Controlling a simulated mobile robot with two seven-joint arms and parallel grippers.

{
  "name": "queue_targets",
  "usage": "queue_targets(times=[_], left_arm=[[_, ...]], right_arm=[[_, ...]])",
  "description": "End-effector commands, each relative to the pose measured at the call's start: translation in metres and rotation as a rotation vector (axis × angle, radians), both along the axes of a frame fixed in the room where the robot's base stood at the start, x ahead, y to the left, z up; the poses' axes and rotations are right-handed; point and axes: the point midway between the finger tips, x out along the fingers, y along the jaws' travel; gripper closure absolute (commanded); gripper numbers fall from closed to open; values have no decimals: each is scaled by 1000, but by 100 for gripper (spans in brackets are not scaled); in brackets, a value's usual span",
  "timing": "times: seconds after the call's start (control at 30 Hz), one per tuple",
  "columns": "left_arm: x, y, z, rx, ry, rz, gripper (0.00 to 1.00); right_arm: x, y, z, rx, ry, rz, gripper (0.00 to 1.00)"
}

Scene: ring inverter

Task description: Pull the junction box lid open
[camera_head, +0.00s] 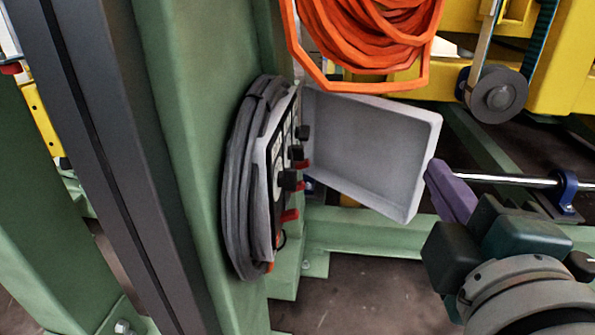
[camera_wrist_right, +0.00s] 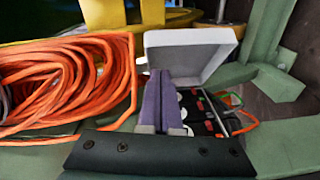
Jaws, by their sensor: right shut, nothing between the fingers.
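The junction box lid (camera_head: 365,150) is a light grey shallow tray. It stands swung wide open, out to the right from the box, with its hollow inside facing the head camera. In the right wrist view the lid (camera_wrist_right: 190,48) rises behind my fingertips. The junction box (camera_head: 285,165) is on the green post and shows a dark panel with black and red parts; its panel (camera_wrist_right: 212,112) also shows in the right wrist view. My right gripper (camera_head: 433,172) has purple fingers, shut and empty, close by the lid's outer edge; I cannot tell whether they touch. My left gripper is out of view.
A coiled orange cable (camera_head: 370,40) hangs above the lid, and fills the left of the wrist view. A grey coil (camera_head: 245,190) surrounds the box's side. A metal rod (camera_head: 510,180) lies to the right, below yellow machinery (camera_head: 565,75).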

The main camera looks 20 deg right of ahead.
Motion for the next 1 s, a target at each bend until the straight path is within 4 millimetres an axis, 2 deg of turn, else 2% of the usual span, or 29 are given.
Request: queue_targets(times=[0.03,0.1,0.2,0.37,0.47,0.9,1.0], left_arm=[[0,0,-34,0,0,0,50],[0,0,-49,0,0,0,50],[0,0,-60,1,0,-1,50],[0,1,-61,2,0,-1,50],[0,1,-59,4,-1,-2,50],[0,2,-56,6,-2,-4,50],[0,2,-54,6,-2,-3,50]], right_arm=[[3,6,-33,-35,1,26,100],[5,14,-46,-81,2,60,100],[8,22,-56,-124,6,93,100],[13,25,-57,-148,7,111,100],[23,21,-55,-148,5,110,100],[106,-12,-54,-146,3,109,100],[110,-29,-55,-149,6,109,100]])
